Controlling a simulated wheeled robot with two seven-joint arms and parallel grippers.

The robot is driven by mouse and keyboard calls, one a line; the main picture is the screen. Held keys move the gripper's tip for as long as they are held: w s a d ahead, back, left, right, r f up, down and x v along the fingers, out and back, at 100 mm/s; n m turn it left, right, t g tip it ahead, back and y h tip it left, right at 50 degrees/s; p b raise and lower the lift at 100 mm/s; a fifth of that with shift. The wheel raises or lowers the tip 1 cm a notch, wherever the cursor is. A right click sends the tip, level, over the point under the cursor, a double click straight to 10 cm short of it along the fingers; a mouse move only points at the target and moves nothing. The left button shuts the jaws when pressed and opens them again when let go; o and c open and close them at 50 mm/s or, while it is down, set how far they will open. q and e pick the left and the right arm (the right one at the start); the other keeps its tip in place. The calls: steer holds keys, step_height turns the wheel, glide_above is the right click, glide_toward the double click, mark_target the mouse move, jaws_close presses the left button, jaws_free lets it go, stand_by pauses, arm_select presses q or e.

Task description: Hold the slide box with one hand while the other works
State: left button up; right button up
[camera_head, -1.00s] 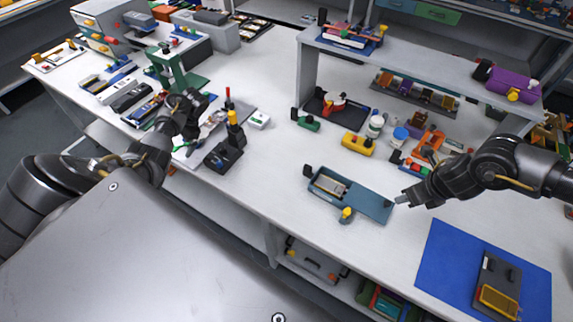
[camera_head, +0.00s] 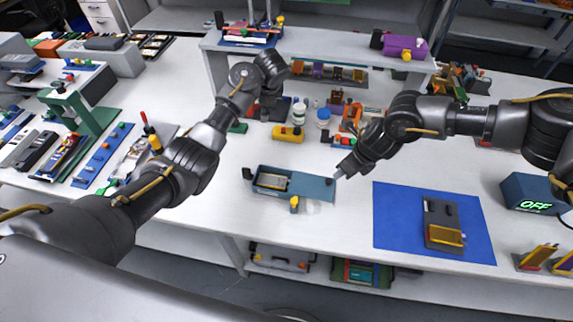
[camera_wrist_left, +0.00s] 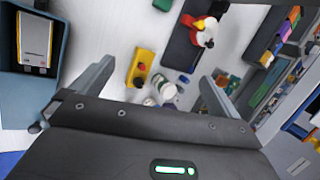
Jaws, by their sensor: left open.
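The slide box (camera_head: 315,187) lies on the white table, a blue-grey tray with its left part open and a flat cell (camera_head: 272,181) inside. The box also shows at the left of the left wrist view (camera_wrist_left: 12,108). My right gripper (camera_head: 339,174) is at the box's right end; whether its fingers are closed on the edge is too small to tell. My left gripper (camera_head: 268,112) points down above the table behind the box. In the left wrist view its fingers (camera_wrist_left: 155,78) are apart and empty.
Behind the box are a yellow block (camera_head: 288,134), a white jar (camera_head: 299,112) and a blue-lidded jar (camera_head: 323,117). A raised shelf (camera_head: 330,50) spans the back. A blue mat (camera_head: 400,220) with a dark fixture (camera_head: 440,222) lies to the right. Table in front of the box is clear.

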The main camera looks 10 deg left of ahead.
arm_select(q)
steer(key=d+r+m+t, duration=0.1)
steer(key=d+r+m, duration=0.15)
steer(key=d, duration=0.55)
steer(key=g+y, duration=0.1)
steer(key=g, duration=0.5)
glide_toward(274, 181)
steer(key=shift+m, duration=0.35)
steer(key=x, duration=0.9)
steer(key=shift+f, duration=0.15)
steer(key=c, duration=0.9)
steer(key=shift+c, duration=0.2)
